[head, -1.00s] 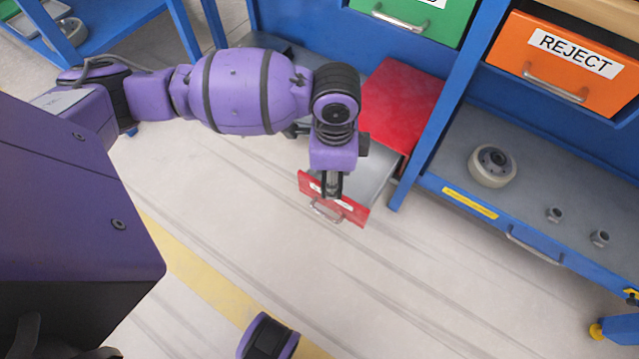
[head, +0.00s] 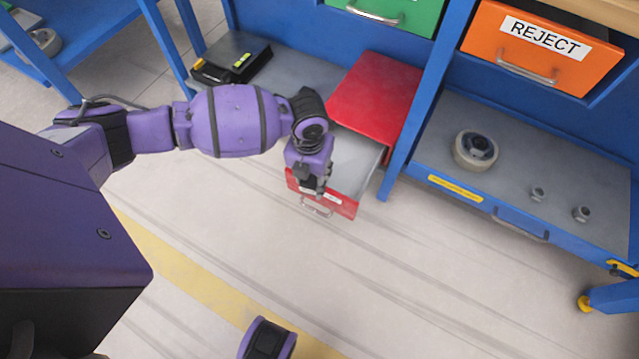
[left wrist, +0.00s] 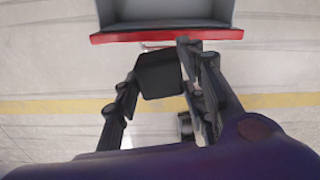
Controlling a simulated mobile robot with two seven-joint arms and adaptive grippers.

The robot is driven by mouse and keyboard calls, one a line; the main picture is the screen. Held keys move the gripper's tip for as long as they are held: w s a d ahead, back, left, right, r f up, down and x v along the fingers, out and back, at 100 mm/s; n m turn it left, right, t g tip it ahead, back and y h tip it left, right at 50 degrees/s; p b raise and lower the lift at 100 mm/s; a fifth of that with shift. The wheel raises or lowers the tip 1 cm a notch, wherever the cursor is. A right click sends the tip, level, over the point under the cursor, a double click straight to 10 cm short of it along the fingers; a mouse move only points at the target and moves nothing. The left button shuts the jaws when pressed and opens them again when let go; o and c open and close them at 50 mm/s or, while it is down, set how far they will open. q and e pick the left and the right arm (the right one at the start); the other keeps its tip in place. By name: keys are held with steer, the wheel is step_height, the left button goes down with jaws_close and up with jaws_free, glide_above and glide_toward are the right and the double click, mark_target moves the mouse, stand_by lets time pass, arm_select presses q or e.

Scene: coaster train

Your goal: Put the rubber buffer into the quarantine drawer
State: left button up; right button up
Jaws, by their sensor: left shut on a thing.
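The rubber buffer, a dark block (left wrist: 160,75), is between the fingers of my left gripper (left wrist: 158,90) in the left wrist view. My left gripper (head: 318,186) is shut on it, above the left part of the red drawer front in the head view. The buffer is small and dark there. The red drawer (head: 344,207) is pulled out, its grey inside showing empty where visible; its label is partly hidden by my gripper. In the left wrist view the drawer's red front edge (left wrist: 110,38) lies just beyond the buffer. My right gripper is not in view.
The red cabinet (head: 375,95) stands on a low shelf against a blue post (head: 410,130). An orange REJECT drawer (head: 535,50) and a green drawer (head: 400,12) are above. A wheel (head: 475,150) and two nuts lie on the right shelf. The floor in front is clear.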

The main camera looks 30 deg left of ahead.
mark_target(341, 162)
arm_select(q)
steer(key=shift+w+m, duration=0.3)
steer(key=shift+m, duration=0.5)
steer(key=shift+w+f, duration=0.25)
steer(key=shift+w, duration=0.05)
steer(key=w+f+b, duration=0.2)
steer(key=w, duration=0.2)
steer(key=w+f+b, duration=0.3)
steer(key=w, duration=0.1)
steer(key=w+a+f+b, duration=0.1)
steer(key=w+f+b, duration=0.1)
steer(key=w+f, duration=0.1)
steer(key=shift+w+a+f+b, duration=0.1)
steer(key=shift+w+f+b, duration=0.15)
steer(key=shift+w, duration=0.35)
steer(key=shift+w+f, duration=0.15)
steer(key=shift+w, duration=0.2)
steer(key=shift+w+f+b, duration=0.25)
steer(key=shift+f+b, duration=0.05)
steer(key=shift+b, duration=0.2)
step_height(341, 162, down, 3)
steer(key=shift+f+b, duration=0.15)
steer(key=shift+b, duration=0.5)
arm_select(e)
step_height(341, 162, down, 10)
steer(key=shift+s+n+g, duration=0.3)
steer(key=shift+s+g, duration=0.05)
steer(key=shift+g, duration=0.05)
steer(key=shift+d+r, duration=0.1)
